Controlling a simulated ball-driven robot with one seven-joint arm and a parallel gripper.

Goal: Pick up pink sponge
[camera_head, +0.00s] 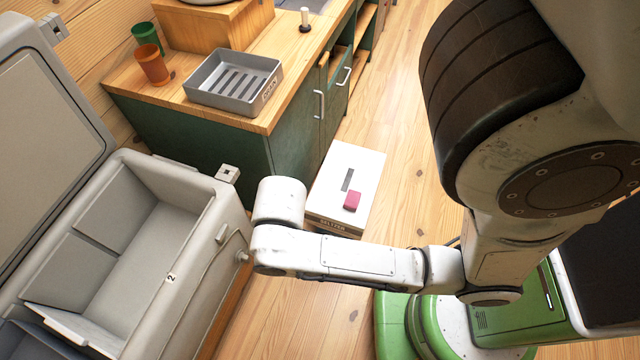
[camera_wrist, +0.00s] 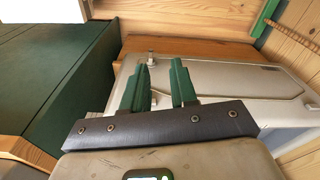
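The pink sponge (camera_head: 352,201) is a small block lying on top of a white box (camera_head: 362,168) on the wooden floor, beside a dark slot in the box's top. The sponge is not visible in the wrist view. My gripper (camera_wrist: 161,78) shows in the wrist view with two green fingers standing apart, nothing seen held between them. It points toward the grey cooler's side, apart from the sponge. In the head view my gripper is hidden behind my arm, whose bent end is left of the white box.
A large open cooler (camera_head: 222,216) stands at the left. A green cabinet (camera_head: 232,143) with a wooden top carries a grey tray (camera_head: 215,98), an orange cup (camera_head: 152,65) and a green cup (camera_head: 147,37). Clear wooden floor lies right of the white box.

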